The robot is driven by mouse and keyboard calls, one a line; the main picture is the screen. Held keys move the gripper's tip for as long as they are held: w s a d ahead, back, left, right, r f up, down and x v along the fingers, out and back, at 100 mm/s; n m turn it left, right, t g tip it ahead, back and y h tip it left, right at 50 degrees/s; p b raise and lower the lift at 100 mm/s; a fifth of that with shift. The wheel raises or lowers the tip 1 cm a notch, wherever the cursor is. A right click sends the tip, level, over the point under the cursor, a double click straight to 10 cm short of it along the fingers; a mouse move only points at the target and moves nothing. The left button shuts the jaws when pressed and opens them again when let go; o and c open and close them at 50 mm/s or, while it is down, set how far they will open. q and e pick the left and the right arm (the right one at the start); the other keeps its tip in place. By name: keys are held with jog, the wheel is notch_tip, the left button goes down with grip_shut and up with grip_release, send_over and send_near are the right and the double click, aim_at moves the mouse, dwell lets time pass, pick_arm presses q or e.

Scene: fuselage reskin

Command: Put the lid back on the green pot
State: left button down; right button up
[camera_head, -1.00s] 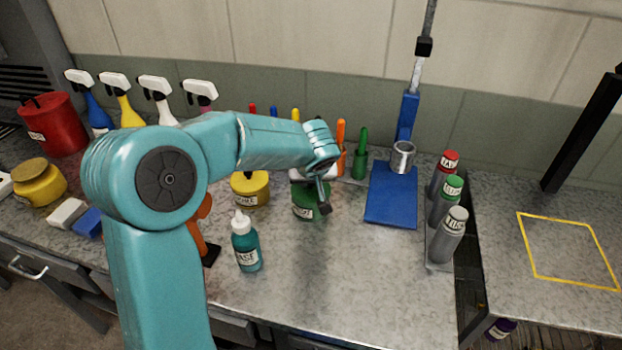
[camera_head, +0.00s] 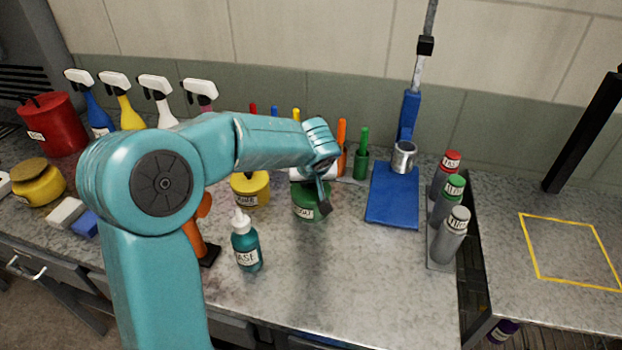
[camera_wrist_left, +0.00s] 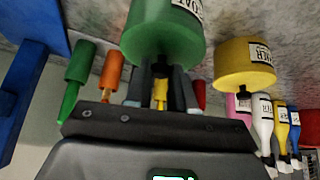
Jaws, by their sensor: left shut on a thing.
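The green pot (camera_head: 308,208) stands on the grey bench, with my left gripper (camera_head: 323,197) directly at its top. In the left wrist view the green pot (camera_wrist_left: 165,38) appears upside down. There the two fingers of my left gripper (camera_wrist_left: 160,88) are shut on the dark knob (camera_wrist_left: 160,68) of the lid, at the pot's top face. The lid is mostly hidden by my gripper, and I cannot tell whether it is fully seated or slightly raised. My right gripper is not in view.
A yellow pot (camera_head: 250,190) stands left of the green pot and a teal bottle (camera_head: 246,247) in front. A blue board (camera_head: 392,200) with a metal cup (camera_head: 403,157) lies to the right, then several grey cans (camera_head: 453,235). Coloured-handled tools (camera_head: 361,160) stand behind. The front middle bench is clear.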

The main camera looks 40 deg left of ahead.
pick_arm(q)
jog(key=b, duration=0.2)
jog(key=shift+f+b, duration=0.2)
jog(key=shift+b, duration=0.2)
dwell(2.1)
jog(key=shift+c, duration=2)
grip_release()
jog(key=shift+r, duration=0.1)
jog(key=shift+r+p, duration=2)
jog(key=shift+r, duration=1.45)
jog(key=shift+c, duration=0.3)
